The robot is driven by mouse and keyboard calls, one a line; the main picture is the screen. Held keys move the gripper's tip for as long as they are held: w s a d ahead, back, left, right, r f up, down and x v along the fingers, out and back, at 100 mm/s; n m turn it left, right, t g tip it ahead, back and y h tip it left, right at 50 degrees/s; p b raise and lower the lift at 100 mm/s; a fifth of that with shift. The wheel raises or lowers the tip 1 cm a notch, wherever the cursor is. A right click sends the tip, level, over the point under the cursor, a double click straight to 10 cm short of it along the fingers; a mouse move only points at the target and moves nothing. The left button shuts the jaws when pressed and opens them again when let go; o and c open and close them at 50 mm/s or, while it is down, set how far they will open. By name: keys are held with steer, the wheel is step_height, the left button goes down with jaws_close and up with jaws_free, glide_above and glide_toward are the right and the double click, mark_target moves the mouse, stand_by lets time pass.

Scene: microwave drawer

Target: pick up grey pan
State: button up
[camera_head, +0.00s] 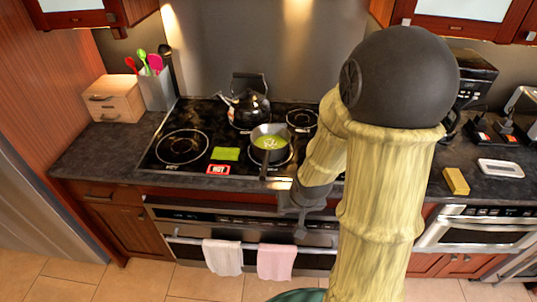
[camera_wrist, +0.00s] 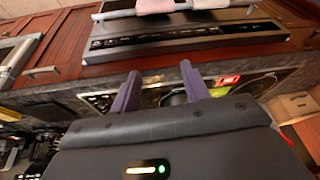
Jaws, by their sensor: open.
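The grey pan (camera_head: 257,146) sits on the black cooktop, with green contents inside and its handle (camera_head: 264,170) pointing to the front edge. My gripper (camera_head: 301,222) is in front of the counter, to the right of and nearer than the handle, apart from the pan. In the wrist view its two purple fingers (camera_wrist: 160,72) are spread with nothing held between them. The wrist picture looks turned over, with the oven front at the top. A dark shape between the fingers there may be the pan; I cannot tell.
A black kettle (camera_head: 246,107) stands behind the pan. A green cloth-like square (camera_head: 226,154) and a red sign (camera_head: 218,169) lie to its left. The oven (camera_head: 190,232) below carries a white towel (camera_head: 223,257) and a pink towel (camera_head: 276,261). A yellow sponge (camera_head: 455,181) lies at right.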

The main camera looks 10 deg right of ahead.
steer(key=w+a+f+m+t+y+b, duration=0.1)
steer(key=w+f+m+t+y+b, duration=0.1)
steer(key=w+f+m+t+y, duration=0.3)
steer(key=w+f+m+t+y+b, duration=0.1)
steer(key=f+m+b, duration=0.15)
steer(key=f, duration=0.45)
steer(key=d+r+m+t, duration=0.1)
steer(key=m+t, duration=0.1)
steer(key=w+d+r+m+t, duration=0.1)
steer(key=m+t, duration=0.1)
steer(key=m, duration=0.1)
steer(key=d+r+m+t+b, duration=0.1)
steer(key=m+t, duration=0.2)
steer(key=shift+w+d+r+h, duration=0.1)
steer(key=shift+w+r+h, duration=0.2)
steer(key=shift+w+h, duration=0.1)
steer(key=b+x, duration=0.1)
steer(key=b, duration=0.1)
steer(key=b+x, duration=0.2)
steer(key=b, duration=0.1)
steer(key=b+x, duration=0.1)
steer(key=b, duration=0.2)
steer(key=shift+w+f, duration=0.25)
steer(key=shift+w+b, duration=0.1)
steer(key=shift+b, duration=0.5)
